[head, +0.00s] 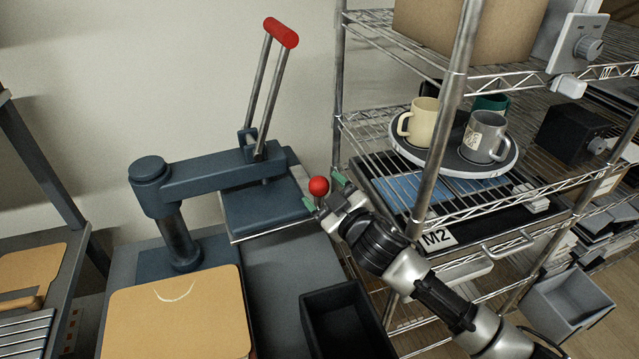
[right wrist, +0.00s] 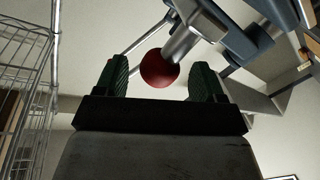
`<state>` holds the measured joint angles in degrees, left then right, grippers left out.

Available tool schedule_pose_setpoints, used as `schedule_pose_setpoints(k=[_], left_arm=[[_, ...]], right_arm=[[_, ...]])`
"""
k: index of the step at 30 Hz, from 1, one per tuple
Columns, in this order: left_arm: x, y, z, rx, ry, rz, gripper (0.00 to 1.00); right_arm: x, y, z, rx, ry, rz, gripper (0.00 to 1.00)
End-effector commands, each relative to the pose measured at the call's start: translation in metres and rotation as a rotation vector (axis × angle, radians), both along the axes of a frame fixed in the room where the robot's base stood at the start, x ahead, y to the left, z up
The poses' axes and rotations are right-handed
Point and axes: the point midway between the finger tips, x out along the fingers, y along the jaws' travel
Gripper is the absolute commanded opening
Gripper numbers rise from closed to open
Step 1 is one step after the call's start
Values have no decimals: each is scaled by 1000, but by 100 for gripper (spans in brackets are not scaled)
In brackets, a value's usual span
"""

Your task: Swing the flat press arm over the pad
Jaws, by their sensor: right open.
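The press (head: 205,180) is blue-grey. Its arm reaches right from an upright post and carries a flat dark platen (head: 262,212) with a pale edge. A red-topped lever (head: 281,33) stands up from the arm. A red ball knob (head: 318,186) sits at the platen's right side; it shows on a grey rod in the right wrist view (right wrist: 160,69). My right gripper (head: 324,191) is open with its green fingers (right wrist: 161,82) on either side of the knob; contact cannot be told. I cannot identify the pad for sure. My left gripper is not in view.
A tan board (head: 175,318) with a pale curved mark lies in front of the post. A black open bin (head: 343,322) stands right of it. A wire shelf at right holds a round tray (head: 398,151) with mugs. The wall is behind the press.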

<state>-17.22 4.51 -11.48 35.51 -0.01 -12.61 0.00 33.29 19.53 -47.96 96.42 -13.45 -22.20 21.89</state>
Motion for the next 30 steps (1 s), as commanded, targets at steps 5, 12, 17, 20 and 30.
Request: schedule_pose_setpoints(k=[5, 12, 17, 20, 30], left_arm=[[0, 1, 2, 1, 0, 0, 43], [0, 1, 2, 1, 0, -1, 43], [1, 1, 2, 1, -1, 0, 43], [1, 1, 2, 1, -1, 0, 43], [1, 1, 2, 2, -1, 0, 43]], right_arm=[[16, 10, 0, -1, -1, -1, 69], [20, 12, 0, -1, 0, -1, 69], [20, 12, 0, 0, 0, -1, 65], [20, 12, 0, 0, 0, -1, 50], [20, 12, 0, -1, -1, -3, 4]])
